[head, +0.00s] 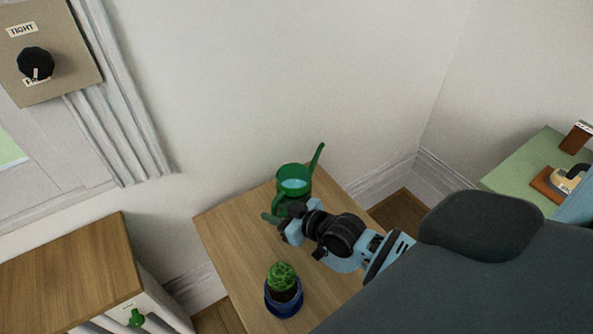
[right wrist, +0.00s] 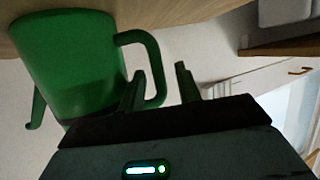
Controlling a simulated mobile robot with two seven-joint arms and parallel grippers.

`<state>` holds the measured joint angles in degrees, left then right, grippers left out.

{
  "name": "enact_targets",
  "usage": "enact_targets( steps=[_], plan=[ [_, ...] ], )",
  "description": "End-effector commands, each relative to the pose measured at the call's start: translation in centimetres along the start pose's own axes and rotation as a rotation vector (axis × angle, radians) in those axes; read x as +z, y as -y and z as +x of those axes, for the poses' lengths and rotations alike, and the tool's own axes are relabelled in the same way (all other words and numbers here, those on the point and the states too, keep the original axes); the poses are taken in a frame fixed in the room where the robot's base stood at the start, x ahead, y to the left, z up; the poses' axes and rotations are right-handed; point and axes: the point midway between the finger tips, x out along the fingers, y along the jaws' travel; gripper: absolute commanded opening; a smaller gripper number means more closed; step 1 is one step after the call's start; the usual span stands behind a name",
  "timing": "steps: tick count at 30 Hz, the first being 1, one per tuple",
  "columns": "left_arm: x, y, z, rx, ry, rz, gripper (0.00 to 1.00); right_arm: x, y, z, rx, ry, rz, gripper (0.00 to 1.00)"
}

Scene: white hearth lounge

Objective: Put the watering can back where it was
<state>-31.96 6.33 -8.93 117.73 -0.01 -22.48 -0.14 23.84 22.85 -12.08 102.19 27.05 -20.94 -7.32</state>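The green watering can (head: 293,171) stands upright at the back of the small wooden table (head: 232,232), with bluish water inside. Its spout points up to the right, and its handle is on the near side. My right gripper (head: 279,213) is at this handle, reaching in from the right. In the right wrist view the can (right wrist: 68,62) is at upper left. There the fingers of my right gripper (right wrist: 160,88) are spread apart, with the handle (right wrist: 154,62) between them and room beside it. My left gripper is not in view.
A cactus (head: 282,277) in a blue pot (head: 284,302) stands near the table's front. A wooden cabinet (head: 65,268) with a green knob (head: 136,318) is at left. A green-topped surface (head: 515,172) with small objects is at right. The table's left part is bare.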

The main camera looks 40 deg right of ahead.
Motion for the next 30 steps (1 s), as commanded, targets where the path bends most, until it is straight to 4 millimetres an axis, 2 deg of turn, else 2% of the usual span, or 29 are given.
enact_targets(
  steps=[9, 15, 21, 30],
  plan=[
    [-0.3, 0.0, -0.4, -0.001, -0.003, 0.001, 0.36, 0.0, 0.0, -5.8, -0.001, 0.002, -0.001, 0.34],
    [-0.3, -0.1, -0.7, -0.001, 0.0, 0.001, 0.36, 0.1, 0.0, -8.9, -0.001, 0.004, -0.001, 0.34],
    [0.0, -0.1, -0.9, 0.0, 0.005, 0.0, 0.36, 0.1, 0.0, -10.7, 0.0, 0.002, 0.0, 0.34],
    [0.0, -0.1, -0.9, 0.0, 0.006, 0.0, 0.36, 0.0, 0.0, -11.2, 0.0, 0.0, 0.0, 0.34]
  ],
)
